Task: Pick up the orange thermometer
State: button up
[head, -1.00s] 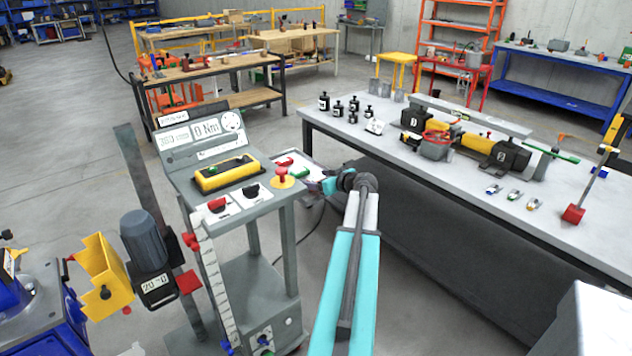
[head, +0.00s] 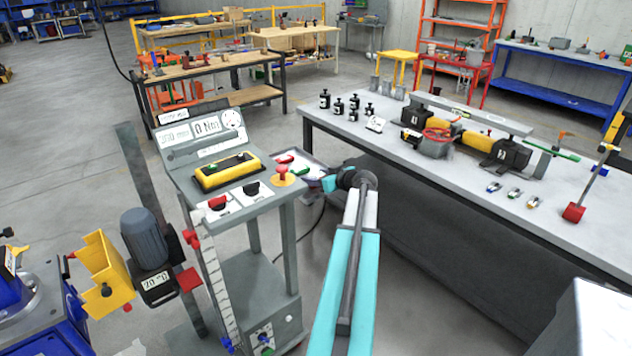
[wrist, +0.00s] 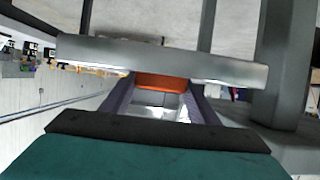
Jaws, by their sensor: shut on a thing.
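In the wrist view an orange piece (wrist: 162,82), which I take to be the orange thermometer, sits between my two fingertips. Only a short band of it shows; the rest is hidden behind a grey bar. My gripper (wrist: 162,100) is shut on it, with a dark finger on each side. In the head view my gripper (head: 318,184) is at the right side of the grey control stand, beside a small tray. The thermometer cannot be made out there.
The small tray (head: 316,163) holds red and green items close to my gripper. The control stand (head: 262,206) carries a yellow device (head: 227,172) and a red-topped button (head: 283,175). A long workbench (head: 465,190) with several tools stands to the right.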

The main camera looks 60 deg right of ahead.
jog(key=shift+r, duration=0.2)
jog(key=shift+r+b, duration=0.6)
jog(key=shift+r, duration=0.45)
jog(key=s+a+r+b, duration=0.1)
jog(key=s+a+b, duration=0.1)
jog(key=s+a, duration=0.2)
jog(key=s+a+r+b, duration=0.1)
jog(key=s+a, duration=0.3)
jog(key=s, duration=0.6)
jog(key=shift+r+b, duration=0.3)
jog(key=shift+b, duration=0.3)
